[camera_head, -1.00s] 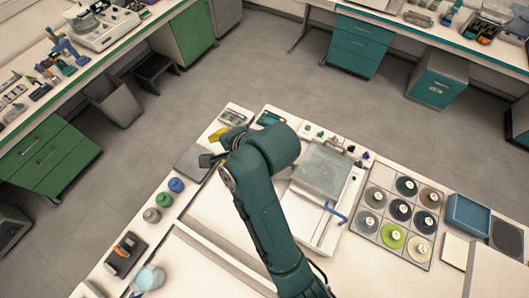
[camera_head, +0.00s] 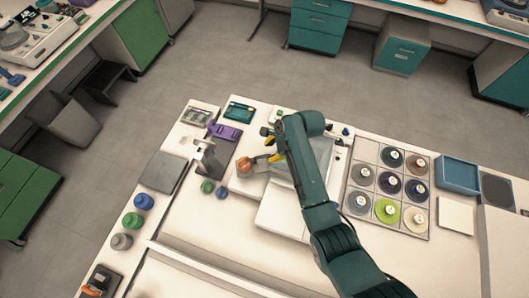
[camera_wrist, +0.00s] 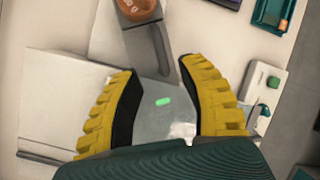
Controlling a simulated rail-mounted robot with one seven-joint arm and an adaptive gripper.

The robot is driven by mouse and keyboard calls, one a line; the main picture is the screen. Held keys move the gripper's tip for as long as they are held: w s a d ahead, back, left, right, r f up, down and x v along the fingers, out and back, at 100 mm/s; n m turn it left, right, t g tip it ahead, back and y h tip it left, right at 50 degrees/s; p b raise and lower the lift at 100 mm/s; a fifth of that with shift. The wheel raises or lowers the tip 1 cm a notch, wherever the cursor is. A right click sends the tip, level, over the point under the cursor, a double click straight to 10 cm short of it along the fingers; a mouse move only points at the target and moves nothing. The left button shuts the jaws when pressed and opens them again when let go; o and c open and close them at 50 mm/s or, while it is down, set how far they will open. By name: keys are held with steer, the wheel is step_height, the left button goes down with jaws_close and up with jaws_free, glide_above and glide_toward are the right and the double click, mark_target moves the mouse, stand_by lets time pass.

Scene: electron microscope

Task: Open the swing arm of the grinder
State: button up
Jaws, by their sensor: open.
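The grinder (camera_head: 285,205) is a pale box on the bench, partly hidden behind my arm. In the wrist view, a grey bar (camera_wrist: 158,45) with a round copper-brown end (camera_wrist: 138,8) looks like its swing arm. The copper end also shows in the head view (camera_head: 243,164), left of my gripper (camera_head: 259,145). My gripper is open, with its yellow fingers spread above a grey surface (camera_wrist: 150,122) bearing a small green mark. The grey bar reaches down to the gap between the fingertips (camera_wrist: 158,68). I cannot tell whether they touch it.
A purple device (camera_head: 224,131) and a grey stand (camera_head: 208,157) are to the left. Green and blue round jars (camera_head: 207,187) stand near the grinder. A rack of round discs (camera_head: 389,185) lies right of my arm.

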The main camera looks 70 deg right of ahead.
mark_target(264, 156)
steer(key=x, duration=0.5)
steer(key=shift+w+f+b, duration=0.2)
steer(key=shift+f+b, duration=0.15)
steer(key=shift+b, duration=0.05)
jaws_close()
steer(key=shift+s, duration=0.1)
